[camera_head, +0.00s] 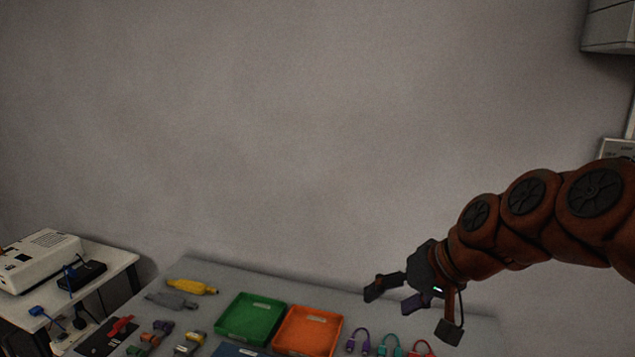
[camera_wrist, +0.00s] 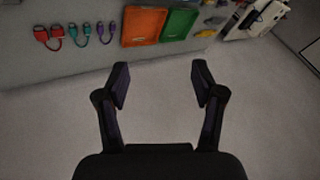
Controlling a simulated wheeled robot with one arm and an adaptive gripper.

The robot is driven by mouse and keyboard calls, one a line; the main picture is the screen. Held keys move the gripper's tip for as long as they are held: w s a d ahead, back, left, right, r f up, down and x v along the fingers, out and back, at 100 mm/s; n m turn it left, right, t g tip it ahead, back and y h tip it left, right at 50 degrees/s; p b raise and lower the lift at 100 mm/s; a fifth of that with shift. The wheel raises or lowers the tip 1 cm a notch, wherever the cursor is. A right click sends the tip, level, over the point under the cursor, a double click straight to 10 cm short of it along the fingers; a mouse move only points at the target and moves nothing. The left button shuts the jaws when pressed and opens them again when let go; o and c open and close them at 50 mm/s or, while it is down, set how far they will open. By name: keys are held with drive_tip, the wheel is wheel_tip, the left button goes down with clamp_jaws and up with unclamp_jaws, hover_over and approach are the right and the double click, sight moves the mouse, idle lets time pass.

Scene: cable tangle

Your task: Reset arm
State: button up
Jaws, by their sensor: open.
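My arm (camera_head: 530,215) reaches in from the right in the head view, with my gripper (camera_head: 388,296) held above the right part of the grey table (camera_head: 215,272). In the wrist view my gripper (camera_wrist: 160,82) is open, its two dark fingers wide apart with nothing between them.
A green tray (camera_head: 251,319) and an orange tray (camera_head: 307,331) lie on the table. Short purple (camera_head: 357,341), teal (camera_head: 390,345) and red (camera_head: 421,348) cables lie right of them. Yellow (camera_head: 192,287) and grey (camera_head: 172,300) items lie left. A white device (camera_head: 40,258) stands on a side table.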

drive_tip(key=s+d+f+g+h, duration=0.2)
drive_tip(key=s+f, duration=0.2)
drive_tip(key=s, duration=0.4)
drive_tip(key=s+d+f+g+h, duration=0.1)
drive_tip(key=s+d+f+g, duration=0.1)
drive_tip(key=s+f, duration=0.3)
drive_tip(key=s+d+f+g+h, duration=0.1)
drive_tip(key=s+f, duration=0.4)
drive_tip(key=s, duration=0.7)
drive_tip(key=shift+s+d+f+g+h, duration=0.15)
drive_tip(key=shift+s+d+g+h, duration=0.2)
drive_tip(key=shift+g+h, duration=0.45)
